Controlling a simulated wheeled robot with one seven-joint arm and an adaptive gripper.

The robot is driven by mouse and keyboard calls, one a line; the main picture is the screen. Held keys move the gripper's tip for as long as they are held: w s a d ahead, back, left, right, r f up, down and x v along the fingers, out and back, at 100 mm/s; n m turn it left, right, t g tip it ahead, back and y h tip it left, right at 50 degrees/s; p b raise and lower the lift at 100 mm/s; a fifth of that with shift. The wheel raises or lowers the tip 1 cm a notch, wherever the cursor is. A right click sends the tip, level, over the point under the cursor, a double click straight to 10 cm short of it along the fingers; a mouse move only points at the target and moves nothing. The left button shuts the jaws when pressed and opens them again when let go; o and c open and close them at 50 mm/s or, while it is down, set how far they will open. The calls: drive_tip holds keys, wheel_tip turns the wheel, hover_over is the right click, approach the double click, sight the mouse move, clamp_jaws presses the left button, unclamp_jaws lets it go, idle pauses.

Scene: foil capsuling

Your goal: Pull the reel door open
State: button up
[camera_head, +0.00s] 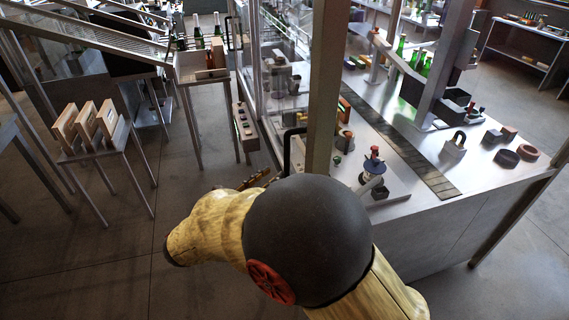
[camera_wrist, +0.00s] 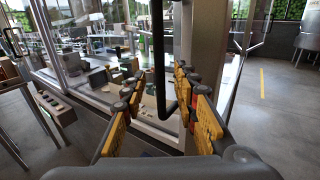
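The reel door seems to be the metal-framed glass panel (camera_wrist: 85,28) in the wrist view, with a thick upright post (camera_wrist: 207,45) beside it. A black bar handle (camera_wrist: 158,45) hangs upright at the picture's middle, its lower end curving back towards the frame. My gripper (camera_wrist: 159,84) is open, its yellow-padded fingers on either side of the handle's lower part. I see no clear contact, and cannot tell how deep the handle sits between them. In the head view the handle (camera_head: 288,150) shows beside the post; my arm hides most of my gripper.
A workbench (camera_head: 440,206) with small parts and green bottles (camera_head: 412,58) stands at the right. A small stand (camera_head: 118,148) with wooden blocks (camera_head: 86,124) is at the left. A button box (camera_head: 245,127) is left of the door. Floor (camera_head: 110,265) is clear at lower left.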

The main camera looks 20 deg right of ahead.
sight(285, 166)
drive_tip(key=x, duration=0.7)
drive_tip(key=shift+w+d+b, duration=0.2)
drive_tip(key=shift+d+b, duration=0.05)
drive_tip(key=shift+b, duration=0.15)
drive_tip(key=shift+c, duration=0.3)
clamp_jaws()
